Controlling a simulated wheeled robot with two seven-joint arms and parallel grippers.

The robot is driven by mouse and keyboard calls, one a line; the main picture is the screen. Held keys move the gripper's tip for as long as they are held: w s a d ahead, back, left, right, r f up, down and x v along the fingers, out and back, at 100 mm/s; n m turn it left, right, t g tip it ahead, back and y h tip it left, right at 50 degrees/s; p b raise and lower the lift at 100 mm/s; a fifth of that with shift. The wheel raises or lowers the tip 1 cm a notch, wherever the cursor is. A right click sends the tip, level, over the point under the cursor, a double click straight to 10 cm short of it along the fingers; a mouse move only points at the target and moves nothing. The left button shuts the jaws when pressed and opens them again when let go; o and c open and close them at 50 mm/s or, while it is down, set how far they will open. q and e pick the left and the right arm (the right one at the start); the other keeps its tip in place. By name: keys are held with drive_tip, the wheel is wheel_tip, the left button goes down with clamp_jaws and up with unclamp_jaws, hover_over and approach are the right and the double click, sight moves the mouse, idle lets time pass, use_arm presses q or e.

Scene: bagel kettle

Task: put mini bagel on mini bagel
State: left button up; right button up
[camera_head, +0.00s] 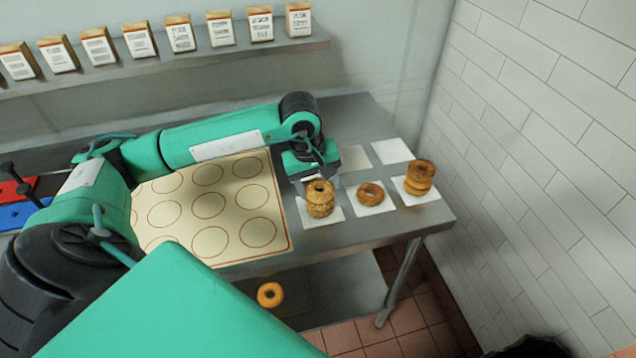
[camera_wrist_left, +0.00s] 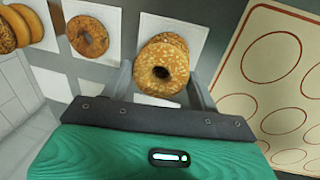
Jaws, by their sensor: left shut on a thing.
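My left gripper (camera_head: 318,184) points down over the left front paper square. It is shut on a seeded mini bagel (camera_head: 320,188), which also shows between its fingers in the wrist view (camera_wrist_left: 162,68). This bagel is above browner bagel rings (camera_head: 321,209) on that square; whether it touches them I cannot tell. A single mini bagel (camera_head: 369,194) lies flat on the middle front square. A stack of bagels (camera_head: 420,178) stands on the right front square. My right gripper is not in view.
A cream mat with printed circles (camera_head: 208,206) lies left of the squares. Empty paper squares (camera_head: 392,151) lie behind the bagels. A loose bagel (camera_head: 270,294) lies below table level. A tiled wall (camera_head: 540,150) bounds the right. A shelf with boxes (camera_head: 180,62) is behind.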

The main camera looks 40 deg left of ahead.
use_arm(q)
drive_tip(key=shift+f, duration=0.15)
drive_tip(key=o, duration=1)
drive_tip(key=shift+c, duration=0.2)
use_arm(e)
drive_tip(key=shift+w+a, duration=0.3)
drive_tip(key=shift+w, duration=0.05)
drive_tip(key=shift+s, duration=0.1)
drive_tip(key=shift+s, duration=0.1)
use_arm(q)
drive_tip(key=shift+r, duration=0.25)
drive_tip(key=r, duration=0.2)
wheel_tip(320, 180, up, 10)
drive_tip(key=b, duration=0.2)
hover_over(309, 188)
drive_tip(key=shift+r, duration=0.1)
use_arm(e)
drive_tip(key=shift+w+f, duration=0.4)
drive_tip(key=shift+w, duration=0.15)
